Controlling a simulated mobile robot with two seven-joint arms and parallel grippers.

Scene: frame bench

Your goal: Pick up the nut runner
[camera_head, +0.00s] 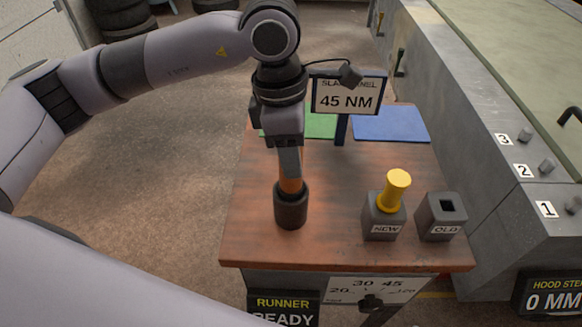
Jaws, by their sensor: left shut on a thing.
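The nut runner (291,187) shows as an orange shaft rising from a dark grey cylinder (290,210) at the left front of the wooden bench. I cannot tell whether the cylinder is a holder or part of the tool. My left gripper (290,165) points down from above and is shut on the upper part of the nut runner. The gripper hides the top of the tool. The tool stands about upright. My right gripper is not in view.
A yellow part (396,188) stands in the grey NEW block (383,222), beside the OLD block (441,216) with an empty slot. A 45 NM sign (346,97) stands close behind my gripper. Green (318,124) and blue (391,124) mats lie at the back.

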